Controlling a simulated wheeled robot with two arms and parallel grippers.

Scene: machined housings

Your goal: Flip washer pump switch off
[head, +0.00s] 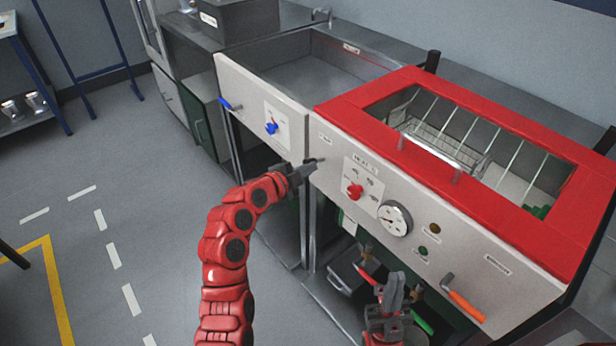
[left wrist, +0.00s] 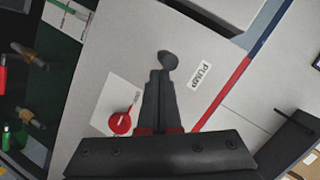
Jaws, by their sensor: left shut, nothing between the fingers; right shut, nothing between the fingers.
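The washer's pump switch (left wrist: 168,61) is a small dark toggle on the pale front panel, beside a label reading PUMP (left wrist: 201,75) in the left wrist view. My left gripper (left wrist: 160,74) is shut and empty, with its fingertips right at the switch; I cannot tell whether they touch it. In the head view, my left gripper (head: 314,164) is at the upper left of the red-topped washer's front panel (head: 330,180), and the switch is barely distinguishable at its tips. My right gripper (head: 391,290) is shut and empty, low in front of the washer.
A red knob (head: 354,191), a round gauge (head: 394,218) and an orange-handled valve (head: 464,300) are on the same panel. The red lid frame (head: 365,128) has a metal handle. A sink unit with a blue knob (head: 271,128) adjoins on the left.

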